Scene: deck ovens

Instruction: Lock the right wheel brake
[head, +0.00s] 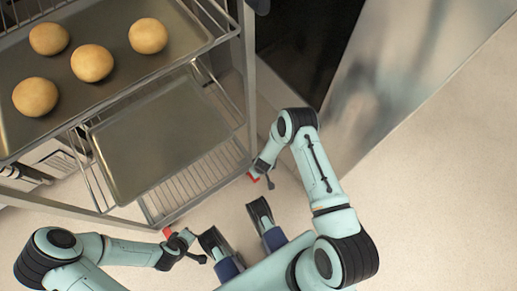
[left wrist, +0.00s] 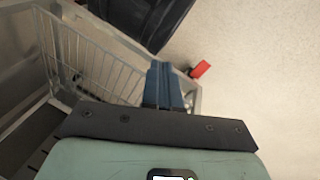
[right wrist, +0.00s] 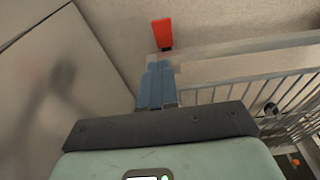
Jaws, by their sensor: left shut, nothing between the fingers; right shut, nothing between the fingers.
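The right wheel brake, a red tab (head: 252,176), shows at the rack's lower right corner in the head view. In the right wrist view the red tab (right wrist: 162,33) stands just beyond the blue fingertips of my right gripper (right wrist: 158,68); I cannot tell whether they touch. That gripper is shut and empty. A second red tab (head: 168,232) sits at the rack's near left corner. It also shows in the left wrist view (left wrist: 200,69), to the right of the tips of my left gripper (left wrist: 160,68), which is shut and empty.
The wire-sided rack (head: 222,158) holds an upper tray (head: 112,62) with several round buns and an empty lower tray (head: 165,135). A metal panel (head: 395,75) stands to the right, beside my right arm. The pale floor (head: 440,180) is open at the right.

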